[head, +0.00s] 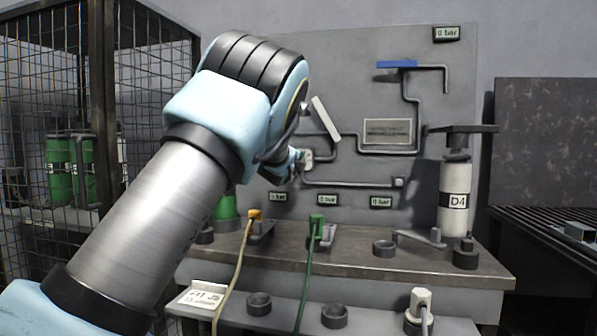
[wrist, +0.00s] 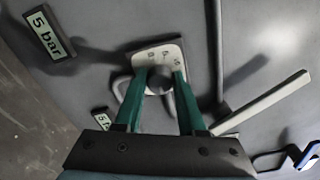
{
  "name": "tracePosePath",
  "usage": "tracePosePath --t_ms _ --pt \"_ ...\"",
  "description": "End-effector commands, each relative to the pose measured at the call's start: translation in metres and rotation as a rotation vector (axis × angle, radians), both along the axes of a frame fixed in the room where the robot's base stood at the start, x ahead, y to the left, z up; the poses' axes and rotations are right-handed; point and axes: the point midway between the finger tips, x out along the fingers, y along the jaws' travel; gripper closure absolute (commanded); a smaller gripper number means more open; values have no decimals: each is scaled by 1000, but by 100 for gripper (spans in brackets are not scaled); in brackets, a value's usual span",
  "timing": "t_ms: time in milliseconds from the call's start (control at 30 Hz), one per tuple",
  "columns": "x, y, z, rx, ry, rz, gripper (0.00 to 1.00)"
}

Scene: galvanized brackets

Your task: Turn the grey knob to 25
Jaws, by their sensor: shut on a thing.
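The grey knob (wrist: 160,84) shows in the wrist view as a dark round shape between my two green fingers. My gripper (wrist: 160,74) is shut on it, one finger on each side. A pale dial plate (wrist: 156,52) with small marks sits behind the knob on the grey panel. The marks are too small and slanted to read for sure, and the knob's pointer is hidden. In the head view my gripper (head: 299,163) reaches the panel (head: 340,80), and my arm hides most of the knob.
A pale lever (head: 326,119) sits right of my gripper, and it also shows in the wrist view (wrist: 262,103). Pipes and a blue-handled valve (head: 397,64) are on the panel. Small bar displays (head: 328,199) lie below. The bench (head: 345,246) holds connectors and a D4 cylinder (head: 455,198).

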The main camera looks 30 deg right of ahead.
Motion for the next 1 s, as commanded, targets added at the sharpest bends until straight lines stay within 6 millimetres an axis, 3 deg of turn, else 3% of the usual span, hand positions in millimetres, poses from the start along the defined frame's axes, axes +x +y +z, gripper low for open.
tracePosePath --t_ms 333,900,933,1000 --pt "0 -1 -2 113 -103 -1 100" --pt "0 0 0 137 -124 0 100" --pt "0 0 -1 137 -124 0 60" --pt "0 0 -1 137 -124 0 52"
